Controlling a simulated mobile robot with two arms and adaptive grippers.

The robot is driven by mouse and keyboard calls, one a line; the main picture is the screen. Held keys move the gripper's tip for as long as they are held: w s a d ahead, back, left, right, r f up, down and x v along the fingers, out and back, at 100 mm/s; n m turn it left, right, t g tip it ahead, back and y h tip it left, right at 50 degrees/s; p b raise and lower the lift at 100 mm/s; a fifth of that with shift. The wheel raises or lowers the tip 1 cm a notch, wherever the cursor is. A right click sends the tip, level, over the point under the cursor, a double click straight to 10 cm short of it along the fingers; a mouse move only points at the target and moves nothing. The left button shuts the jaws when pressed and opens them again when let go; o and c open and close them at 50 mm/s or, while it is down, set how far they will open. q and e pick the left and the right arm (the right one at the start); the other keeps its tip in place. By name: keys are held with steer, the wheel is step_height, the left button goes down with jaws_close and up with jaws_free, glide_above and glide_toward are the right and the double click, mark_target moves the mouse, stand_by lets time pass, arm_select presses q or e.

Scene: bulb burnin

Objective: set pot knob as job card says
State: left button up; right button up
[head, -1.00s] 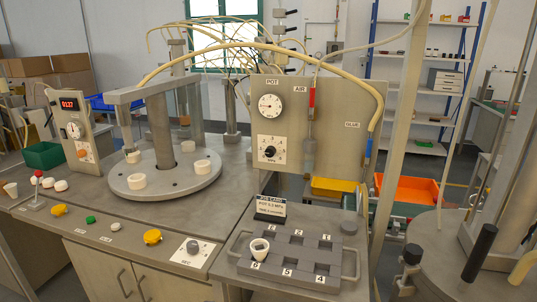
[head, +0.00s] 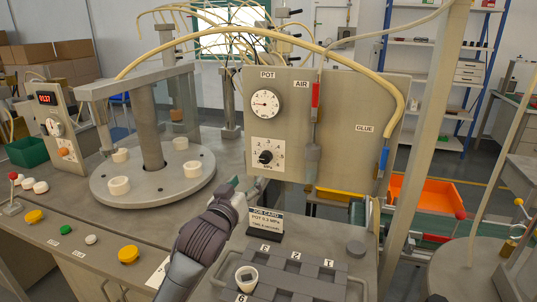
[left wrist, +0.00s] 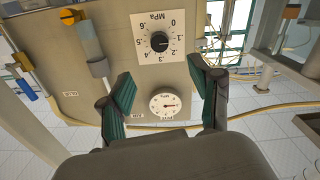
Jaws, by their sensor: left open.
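The pot knob (head: 265,157) is a round black knob on a white MPa scale plate on the upright panel, below the round POT gauge (head: 265,103). In the left wrist view the knob (left wrist: 159,42) and gauge (left wrist: 168,104) appear upside down; I cannot read the knob's pointer surely. The job card (head: 265,222) stands on the bench before the panel; its small print seems to read POT 0.3 MPa. My left gripper (head: 236,192) is low in front of the panel, below the knob and apart from it. In the left wrist view its green-padded fingers (left wrist: 160,70) are open and empty.
A round turntable (head: 150,190) with white cups stands left of my arm. A grey tray (head: 335,285) with numbered slots and a white cup lies in front of the card. The AIR line (head: 316,95) and GLUE line (head: 384,155) hang right of the knob.

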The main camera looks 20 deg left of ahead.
arm_select(q)
steer(key=b, duration=0.3)
glide_toward(264, 158)
steer(key=w, duration=0.2)
steer(key=w+b, duration=0.1)
steer(key=w, duration=0.2)
steer(key=w+b, duration=0.1)
steer(key=w, duration=0.2)
steer(key=shift+w+d+f, duration=0.15)
steer(key=shift+w, duration=0.6)
steer(key=c, duration=1.1)
arm_select(e)
steer(key=s+f, duration=0.3)
steer(key=f, duration=0.2)
steer(key=shift+s+f, duration=0.15)
steer(key=shift+f, duration=0.2)
steer(key=shift+a+r, duration=0.1)
